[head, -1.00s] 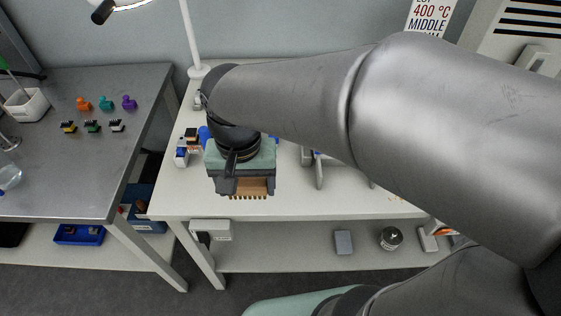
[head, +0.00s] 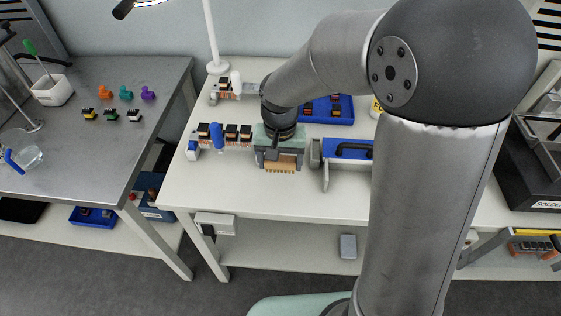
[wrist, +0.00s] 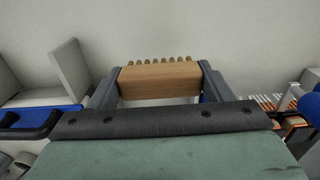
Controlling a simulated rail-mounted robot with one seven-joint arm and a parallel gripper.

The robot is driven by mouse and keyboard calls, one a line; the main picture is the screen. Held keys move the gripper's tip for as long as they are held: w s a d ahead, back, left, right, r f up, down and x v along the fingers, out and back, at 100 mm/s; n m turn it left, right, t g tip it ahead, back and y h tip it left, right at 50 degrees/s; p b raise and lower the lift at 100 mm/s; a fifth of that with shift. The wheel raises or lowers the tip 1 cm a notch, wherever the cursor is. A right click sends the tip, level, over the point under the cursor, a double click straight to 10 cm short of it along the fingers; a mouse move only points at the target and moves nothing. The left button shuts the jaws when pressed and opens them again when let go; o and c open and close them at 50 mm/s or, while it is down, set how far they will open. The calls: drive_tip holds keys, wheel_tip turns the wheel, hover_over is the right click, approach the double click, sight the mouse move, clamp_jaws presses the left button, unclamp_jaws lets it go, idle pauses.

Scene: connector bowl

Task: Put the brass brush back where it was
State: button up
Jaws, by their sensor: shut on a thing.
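My gripper (head: 280,160) is shut on the brass brush (head: 279,166), seen in the head view over the white workbench. The brush has a wooden block with a row of brass tufts along its lower edge. In the wrist view the wooden block of the brush (wrist: 160,80) sits between the two dark fingers of my gripper (wrist: 160,84), its tufts pointing away from the palm. Pale tabletop shows beyond the tufts. Whether the brush touches the tabletop cannot be told.
Right of my gripper stands a grey device with a blue part (head: 345,149). A blue bottle (head: 217,137) and several small dark components stand to the left. A blue tray (head: 329,108) lies behind. The white workbench (head: 235,185) is clear at the front left.

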sight(281, 168)
drive_tip(key=shift+w+f, duration=0.2)
drive_tip(key=shift+w+d+f, duration=0.1)
drive_tip(key=shift+f, duration=1.55)
drive_tip(key=shift+f, duration=0.15)
drive_tip(key=o, duration=0.9)
drive_tip(key=shift+o, duration=0.2)
